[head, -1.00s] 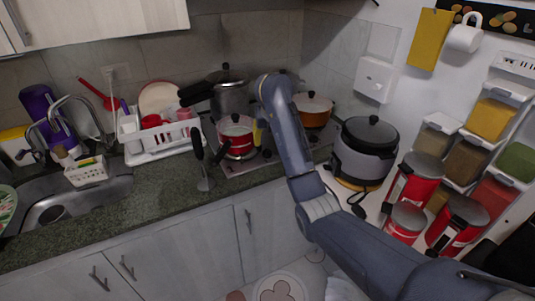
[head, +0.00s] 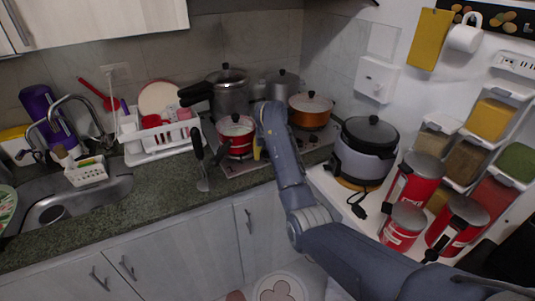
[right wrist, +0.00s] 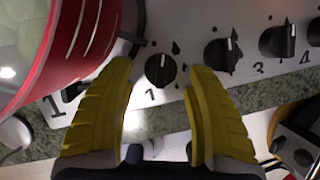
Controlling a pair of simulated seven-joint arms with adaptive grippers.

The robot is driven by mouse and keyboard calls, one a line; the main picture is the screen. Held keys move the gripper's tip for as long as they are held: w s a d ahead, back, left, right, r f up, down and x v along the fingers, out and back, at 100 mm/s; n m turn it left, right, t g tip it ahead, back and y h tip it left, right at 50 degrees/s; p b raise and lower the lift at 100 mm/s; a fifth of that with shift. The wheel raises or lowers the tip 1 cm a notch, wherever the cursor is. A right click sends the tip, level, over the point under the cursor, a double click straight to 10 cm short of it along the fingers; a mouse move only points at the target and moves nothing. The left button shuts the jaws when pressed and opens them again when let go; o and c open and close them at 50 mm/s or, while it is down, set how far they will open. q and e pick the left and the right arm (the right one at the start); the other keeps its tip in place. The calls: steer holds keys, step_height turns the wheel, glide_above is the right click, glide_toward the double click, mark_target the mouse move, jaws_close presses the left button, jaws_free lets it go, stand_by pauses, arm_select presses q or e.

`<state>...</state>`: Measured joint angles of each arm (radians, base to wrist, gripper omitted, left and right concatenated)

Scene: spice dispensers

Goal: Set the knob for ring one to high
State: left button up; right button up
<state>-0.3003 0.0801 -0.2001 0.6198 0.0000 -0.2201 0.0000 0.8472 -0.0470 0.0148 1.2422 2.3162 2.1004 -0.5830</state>
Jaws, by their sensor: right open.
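In the right wrist view, the black knob for ring one (right wrist: 159,70) sits on the pale stove panel (right wrist: 183,28) above a printed 1. Its white mark points toward the top of the picture. My right gripper (right wrist: 157,75) is open, with one yellow finger on each side of this knob in the picture; I cannot tell whether either touches it. In the head view my right gripper (head: 258,150) is at the stove's front edge, just right of the red pot, and mostly hidden by its arm. My left gripper is not in view.
The red pot (head: 236,134) stands close to the left finger. More knobs, such as the second one (right wrist: 222,54), lie to the right. A steel pressure cooker (head: 228,95) and an orange pan (head: 311,112) stand on the stove. A rice cooker (head: 366,155) is on the right.

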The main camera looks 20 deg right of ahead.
steer(key=shift+f, duration=0.1)
jaws_close()
stand_by(0.5)
